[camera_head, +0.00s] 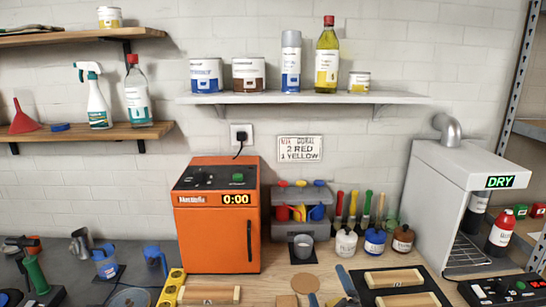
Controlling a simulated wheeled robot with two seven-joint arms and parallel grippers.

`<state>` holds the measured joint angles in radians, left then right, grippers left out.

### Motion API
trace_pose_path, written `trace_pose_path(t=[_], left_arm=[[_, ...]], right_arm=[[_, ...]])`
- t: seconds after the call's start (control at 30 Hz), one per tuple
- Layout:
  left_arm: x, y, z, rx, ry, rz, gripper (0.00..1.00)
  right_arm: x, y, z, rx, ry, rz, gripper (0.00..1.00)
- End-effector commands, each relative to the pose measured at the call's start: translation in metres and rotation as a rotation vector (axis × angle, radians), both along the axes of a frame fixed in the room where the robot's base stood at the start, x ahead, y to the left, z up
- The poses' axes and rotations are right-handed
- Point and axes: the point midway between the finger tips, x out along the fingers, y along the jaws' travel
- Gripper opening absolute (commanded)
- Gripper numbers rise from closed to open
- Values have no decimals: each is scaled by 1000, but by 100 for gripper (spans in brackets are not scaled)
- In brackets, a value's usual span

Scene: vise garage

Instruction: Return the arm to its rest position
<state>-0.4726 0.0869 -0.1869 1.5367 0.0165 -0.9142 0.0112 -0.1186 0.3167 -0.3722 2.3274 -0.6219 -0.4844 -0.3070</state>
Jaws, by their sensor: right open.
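My right gripper (331,293) shows only at the bottom edge, as two bluish fingertips standing apart with a gap between them. It looks open and empty, low over the front of the wooden worktop (270,262). The rest of the right arm is below the picture. A round wooden disc (305,283) lies just left of the fingertips, and wooden blocks (394,277) on a black mat lie to their right. My left gripper is not in view.
An orange machine (217,225) reading 0:00 stands behind, left of the middle. A white drying cabinet (440,200) stands right. Shelves (300,98) hang above.

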Motion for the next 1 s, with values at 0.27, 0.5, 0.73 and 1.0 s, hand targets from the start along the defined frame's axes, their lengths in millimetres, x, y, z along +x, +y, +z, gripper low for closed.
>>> trace_pose_path(t=[0.27, 0.5, 0.73, 1.0], left_arm=[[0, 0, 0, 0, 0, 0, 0], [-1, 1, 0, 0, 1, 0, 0], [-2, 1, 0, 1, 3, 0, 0], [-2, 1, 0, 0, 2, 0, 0]], right_arm=[[-67, -60, -127, 369, 577, -255, 98], [-155, -80, -205, 579, 988, -438, 98], [-212, -84, -236, 670, 1206, -536, 98], [-262, -83, -253, 731, 1380, -613, 98]])
